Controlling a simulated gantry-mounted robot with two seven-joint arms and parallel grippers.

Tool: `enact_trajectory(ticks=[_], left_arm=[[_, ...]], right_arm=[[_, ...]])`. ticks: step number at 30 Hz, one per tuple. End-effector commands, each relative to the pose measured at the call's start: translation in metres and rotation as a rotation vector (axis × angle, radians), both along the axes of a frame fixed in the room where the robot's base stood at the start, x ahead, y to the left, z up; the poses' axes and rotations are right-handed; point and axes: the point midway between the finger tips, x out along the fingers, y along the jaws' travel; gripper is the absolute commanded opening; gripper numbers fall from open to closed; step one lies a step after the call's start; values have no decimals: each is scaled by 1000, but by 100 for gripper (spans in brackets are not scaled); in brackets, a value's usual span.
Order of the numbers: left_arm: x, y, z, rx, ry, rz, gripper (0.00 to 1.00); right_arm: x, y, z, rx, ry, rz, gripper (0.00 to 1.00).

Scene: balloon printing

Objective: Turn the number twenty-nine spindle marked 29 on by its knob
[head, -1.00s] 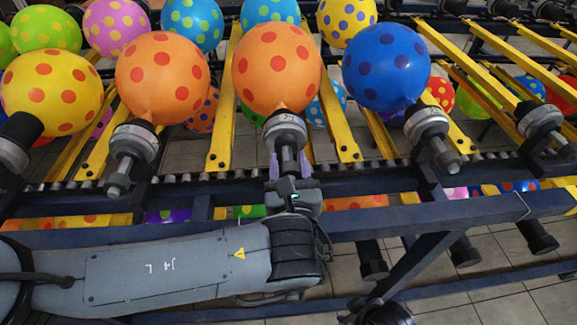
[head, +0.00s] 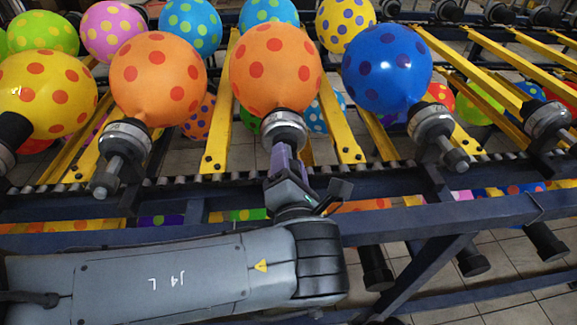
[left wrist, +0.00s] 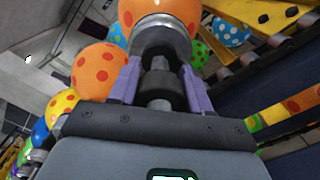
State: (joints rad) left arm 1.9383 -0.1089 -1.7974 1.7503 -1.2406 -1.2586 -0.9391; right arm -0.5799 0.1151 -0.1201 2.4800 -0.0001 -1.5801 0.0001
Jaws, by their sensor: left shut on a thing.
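The spindle (head: 284,128) under the middle orange balloon (head: 275,68) has a metal collar and a dark holder. No number 29 is readable on it. My left gripper (head: 284,158) reaches up to it from below, with purple fingers around its knob end. In the left wrist view, the spindle (left wrist: 160,38) stands straight ahead, and its dark knob (left wrist: 161,90) sits between the two purple fingers. The fingers are shut on the knob. The gripper body hides part of the knob in the head view. My right gripper is not in view.
Similar spindles stand on both sides, under another orange balloon (head: 158,78) and a blue balloon (head: 387,68). A dark blue rail (head: 440,218) runs across in front, near my left arm. Yellow bars (head: 225,105) lie behind the spindles.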

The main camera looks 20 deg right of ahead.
Motion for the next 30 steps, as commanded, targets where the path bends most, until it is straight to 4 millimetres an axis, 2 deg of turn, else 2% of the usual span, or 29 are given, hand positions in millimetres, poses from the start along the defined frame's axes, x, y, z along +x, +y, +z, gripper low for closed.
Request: enact_trajectory(ticks=[6,15,30], left_arm=[[0,-1,1,178,-58,0,17],[0,-1,0,346,-109,0,17],[0,-1,-1,418,-130,-1,17]], right_arm=[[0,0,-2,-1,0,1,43],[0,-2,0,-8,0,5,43],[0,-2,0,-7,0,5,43]])
